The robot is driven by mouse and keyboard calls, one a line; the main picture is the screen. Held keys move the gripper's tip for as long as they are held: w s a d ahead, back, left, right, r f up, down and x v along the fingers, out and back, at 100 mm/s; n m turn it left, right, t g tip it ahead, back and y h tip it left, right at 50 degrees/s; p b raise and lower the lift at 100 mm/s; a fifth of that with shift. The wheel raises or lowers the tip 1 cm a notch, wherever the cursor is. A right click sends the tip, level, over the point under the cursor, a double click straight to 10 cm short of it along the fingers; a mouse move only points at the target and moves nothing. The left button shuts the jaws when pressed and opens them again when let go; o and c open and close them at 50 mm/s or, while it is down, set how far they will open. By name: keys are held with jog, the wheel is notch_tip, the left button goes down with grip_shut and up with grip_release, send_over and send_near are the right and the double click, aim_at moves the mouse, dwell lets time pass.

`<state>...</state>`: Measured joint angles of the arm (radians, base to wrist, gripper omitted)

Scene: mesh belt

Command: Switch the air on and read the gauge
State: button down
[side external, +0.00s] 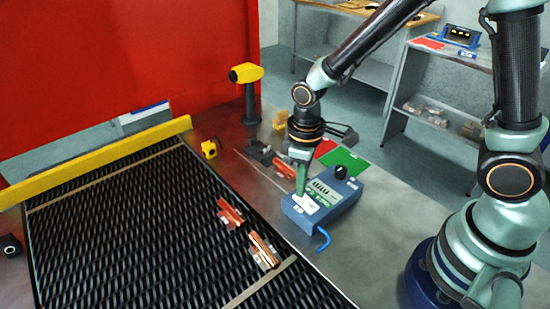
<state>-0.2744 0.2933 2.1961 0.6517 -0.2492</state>
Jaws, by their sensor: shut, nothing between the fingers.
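A blue box (346,199) stands on the grey table right of the mesh belt. It has a black knob (341,172) at its far right corner and a pale panel with several dark marks on top; I cannot read any value there. A blue hose (324,240) bends out from its near side. My gripper (301,192) is shut and empty, pointing down at the left part of the box's top. Its tips are at or just above the box; I cannot tell whether they touch. They hide part of the panel.
The black mesh belt (120,235) carries two copper-coloured parts (230,213) near its right edge. A yellow-headed post (246,74) and a dark fixture (258,152) stand behind the box. A green mat (346,161) lies beyond it. The table to the box's right is clear.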

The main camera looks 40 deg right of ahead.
jog(key=shift+f, duration=0.5)
jog(key=shift+r, duration=3.55)
jog(key=s+d+r+m+t, duration=0.4)
jog(key=d+r, duration=0.5)
jog(key=r, duration=0.3)
jog(key=shift+r+m+t, duration=0.25)
jog(key=shift+m+t, duration=0.55)
jog(key=shift+m, duration=0.2)
